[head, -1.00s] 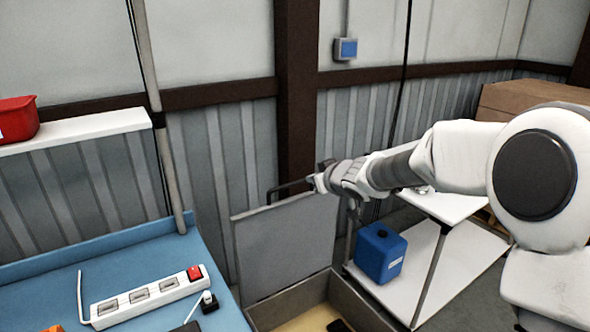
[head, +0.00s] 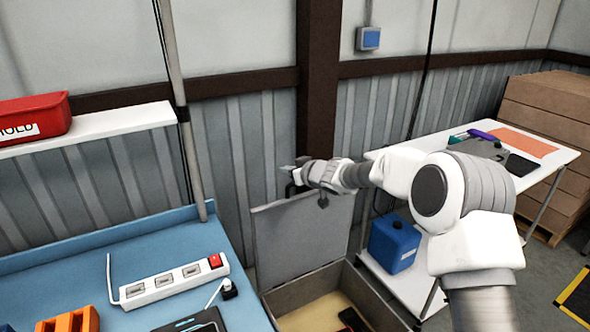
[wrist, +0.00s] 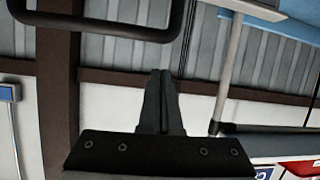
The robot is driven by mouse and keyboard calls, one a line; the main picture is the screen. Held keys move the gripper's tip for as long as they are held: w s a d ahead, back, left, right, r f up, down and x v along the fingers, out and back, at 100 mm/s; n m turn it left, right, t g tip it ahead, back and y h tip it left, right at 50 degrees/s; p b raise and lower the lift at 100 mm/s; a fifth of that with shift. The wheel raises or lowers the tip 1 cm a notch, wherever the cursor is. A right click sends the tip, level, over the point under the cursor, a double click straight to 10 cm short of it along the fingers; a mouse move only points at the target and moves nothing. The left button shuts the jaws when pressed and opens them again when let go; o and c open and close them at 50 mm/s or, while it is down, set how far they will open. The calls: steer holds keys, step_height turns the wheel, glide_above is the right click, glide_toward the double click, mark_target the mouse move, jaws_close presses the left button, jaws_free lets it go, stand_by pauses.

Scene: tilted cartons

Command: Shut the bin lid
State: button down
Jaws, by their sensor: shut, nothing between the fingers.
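The grey bin lid (head: 300,240) stands open, roughly upright, at the back of the bin (head: 372,298). The bin's inside shows a yellowish bottom and a small dark and red item. A dark bar handle (head: 291,190) is at the lid's top edge, partly hidden by my gripper. My gripper (head: 287,171) is at the lid's top edge, close to the handle. In the wrist view my gripper's fingers (wrist: 160,75) are together and empty, and the black handle (wrist: 110,27) crosses the upper left, apart from the fingertips. I cannot tell if any part touches the lid.
A blue bench (head: 100,262) with a power strip (head: 174,280) stands left of the bin. A white shelf (head: 100,130) holds a red box (head: 35,118). Right of the bin are a white table (head: 555,158) and a blue canister (head: 394,243). The wall is close behind the lid.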

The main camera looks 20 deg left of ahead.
mark_target(291, 185)
step_height(291, 185, down, 2)
steer(key=shift+f+b, duration=0.1)
steer(key=shift+b, duration=0.45)
steer(key=shift+s+d+f, duration=0.3)
steer(key=shift+d, duration=0.3)
steer(key=shift+d+f+b, duration=0.1)
steer(key=shift+b, duration=0.25)
